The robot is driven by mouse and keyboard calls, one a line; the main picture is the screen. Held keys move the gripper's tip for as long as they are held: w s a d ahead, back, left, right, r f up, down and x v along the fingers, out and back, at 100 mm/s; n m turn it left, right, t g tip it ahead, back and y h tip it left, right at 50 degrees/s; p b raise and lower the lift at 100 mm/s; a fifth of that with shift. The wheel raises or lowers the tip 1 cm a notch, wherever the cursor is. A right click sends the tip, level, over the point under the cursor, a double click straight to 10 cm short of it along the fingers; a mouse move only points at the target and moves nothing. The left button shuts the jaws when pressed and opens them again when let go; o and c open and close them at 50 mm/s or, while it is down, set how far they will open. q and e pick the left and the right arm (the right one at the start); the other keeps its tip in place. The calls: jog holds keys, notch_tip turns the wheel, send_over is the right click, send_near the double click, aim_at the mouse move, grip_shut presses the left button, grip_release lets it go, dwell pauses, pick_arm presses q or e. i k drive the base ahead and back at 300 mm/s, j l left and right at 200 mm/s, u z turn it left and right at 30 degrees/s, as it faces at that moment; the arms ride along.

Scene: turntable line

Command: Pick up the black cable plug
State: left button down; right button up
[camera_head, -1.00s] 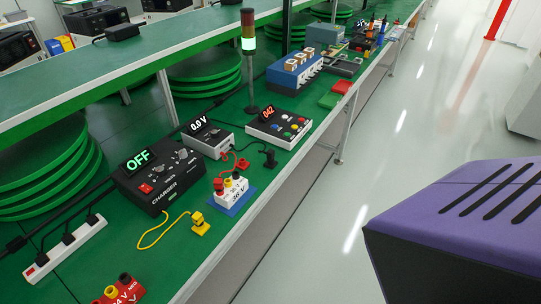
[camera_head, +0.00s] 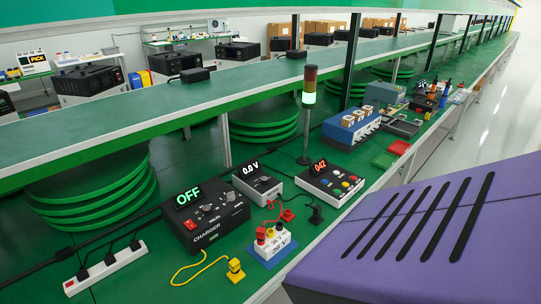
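A small black cable plug (camera_head: 316,215) lies on the green bench top, just right of a red plug (camera_head: 287,215) and below the button box. A short black cable rises from it; where that cable ends is hard to see. Several other black plugs (camera_head: 109,259) sit in the white power strip (camera_head: 128,258) at the lower left. A yellow plug (camera_head: 235,270) lies on a yellow cable in front of the black charger (camera_head: 206,214). Neither of my grippers is in view.
A grey meter reading 0.0 V (camera_head: 257,184), a button box (camera_head: 329,183) and a signal tower (camera_head: 308,105) stand behind the plug. A white battery block (camera_head: 272,245) on a blue mat (camera_head: 269,254) is in front-left. A purple slotted body (camera_head: 370,250) covers the lower right.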

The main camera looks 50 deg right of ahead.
aim_at(317, 210)
jog(key=l+u, duration=0.3)
jog(key=k+l+u, duration=0.15)
jog(key=l+u, duration=0.15)
jog(key=k+l+u, duration=0.1)
jog(key=l+u, duration=0.15)
jog(key=k+l+u, duration=0.25)
jog(key=l, duration=0.3)
jog(key=k+l+u, duration=0.25)
jog(key=k+l, duration=0.4)
jog(key=l, duration=0.15)
jog(key=k+l+u, duration=0.1)
jog(key=k+l, duration=0.3)
jog(key=l, duration=0.1)
